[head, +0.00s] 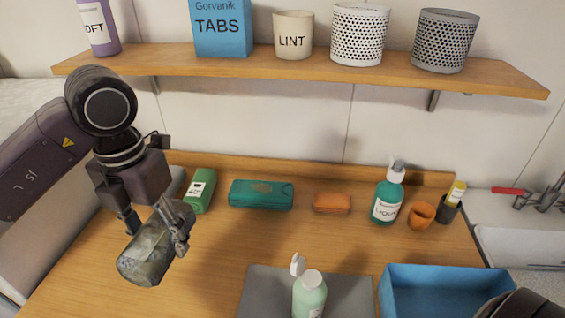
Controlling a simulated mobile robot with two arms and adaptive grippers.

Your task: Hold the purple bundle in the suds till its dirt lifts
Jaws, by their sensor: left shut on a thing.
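My left gripper (152,228) is shut on a mottled grey-green cylinder (146,254), held tilted above the left part of the wooden counter. I cannot tell whether this is the bundle; its visible surface is not purple. A blue open tub (432,275) stands at the lower right, well away from my left gripper. No suds can be made out in its visible part. My right gripper is not in view; a dark rounded part at the bottom right corner hides some of the tub.
Behind are a green box (200,190), teal case (261,194), orange block (331,202), teal pump bottle (386,195) and orange cup (421,214). A shelf (300,62) hangs above; a sink (520,245) is right.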

